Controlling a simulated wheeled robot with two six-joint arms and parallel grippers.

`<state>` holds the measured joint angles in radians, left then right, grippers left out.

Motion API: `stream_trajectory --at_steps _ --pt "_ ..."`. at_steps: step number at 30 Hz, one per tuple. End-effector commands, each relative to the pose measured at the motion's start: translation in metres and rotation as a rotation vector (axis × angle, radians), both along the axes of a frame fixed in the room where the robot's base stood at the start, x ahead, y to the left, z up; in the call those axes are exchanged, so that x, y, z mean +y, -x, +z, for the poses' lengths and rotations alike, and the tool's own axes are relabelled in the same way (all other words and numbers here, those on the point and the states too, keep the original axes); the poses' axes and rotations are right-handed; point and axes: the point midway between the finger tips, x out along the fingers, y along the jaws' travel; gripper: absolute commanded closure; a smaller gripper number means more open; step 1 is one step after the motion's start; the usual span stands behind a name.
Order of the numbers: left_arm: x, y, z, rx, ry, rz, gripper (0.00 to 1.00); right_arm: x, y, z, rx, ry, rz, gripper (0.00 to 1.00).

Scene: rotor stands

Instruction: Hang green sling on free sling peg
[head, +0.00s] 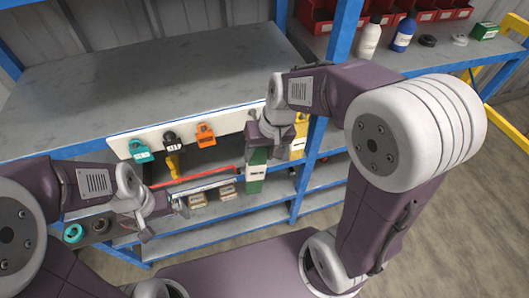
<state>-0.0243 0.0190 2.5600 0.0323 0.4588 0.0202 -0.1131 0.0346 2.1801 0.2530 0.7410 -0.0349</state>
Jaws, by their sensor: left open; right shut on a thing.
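The green sling (256,171) hangs down as a flat green strip with a pale label. My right gripper (263,142) is shut on its upper end, close in front of the right part of the white rail (228,120). My gripper hides the sling's top, so I cannot tell whether it touches a peg. On the rail are a teal piece (140,151), a black piece (171,138) and an orange piece (206,135). A yellow strip (173,166) hangs below the black piece. My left gripper (164,224) is open and empty, low in front of the lower shelves.
A yellow item (298,147) shows right of my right gripper. Small brown boxes (197,200) and a teal ring (73,233) lie on a lower shelf. Blue posts (305,160) frame the shelving. The upper grey shelf (170,75) is bare. Bottles (403,33) stand at the upper right.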

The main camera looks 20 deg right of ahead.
Motion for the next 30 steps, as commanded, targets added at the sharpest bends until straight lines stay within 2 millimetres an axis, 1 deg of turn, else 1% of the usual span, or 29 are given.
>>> stream_trajectory --at_steps 19,30 --pt "0.0 0.0 0.001 0.0 0.0 0.0 0.0 0.001 -0.045 -0.009 0.001 -0.001 -0.003 1.0" --pt "0.0 0.0 0.002 0.0 0.0 0.0 0.0 0.001 -0.048 -0.009 0.0 -0.001 -0.003 1.0"
